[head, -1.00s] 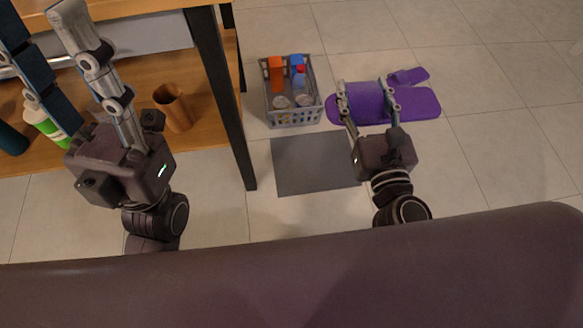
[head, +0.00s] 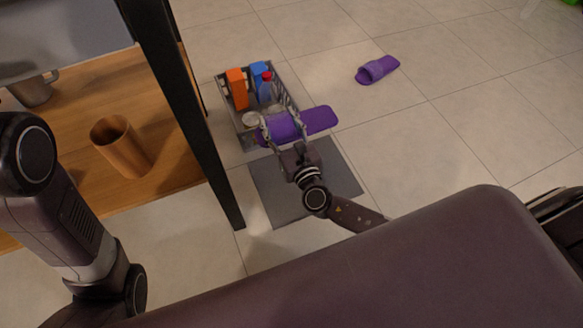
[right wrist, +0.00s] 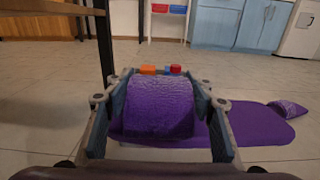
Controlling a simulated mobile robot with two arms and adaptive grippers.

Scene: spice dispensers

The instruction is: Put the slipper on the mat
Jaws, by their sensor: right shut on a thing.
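A purple slipper (head: 319,119) is held in my right gripper (head: 281,130). In the head view it lies across the mat's far edge and overlaps the basket's near side; its height above the floor is hard to tell. In the right wrist view the slipper's strap (right wrist: 158,106) fills the space between the two fingers, and its sole stretches to the right. The grey mat (head: 300,188) lies flat on the floor, partly hidden by my right wrist. A second purple slipper (head: 377,70) lies on the floor, farther back and right. My left gripper is out of view.
A grey basket (head: 291,100) with an orange box (head: 237,88) and blue bottles stands just behind the mat. A dark table leg (head: 190,130) rises left of the mat. A wooden shelf with a brown cup (head: 121,147) is further left.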

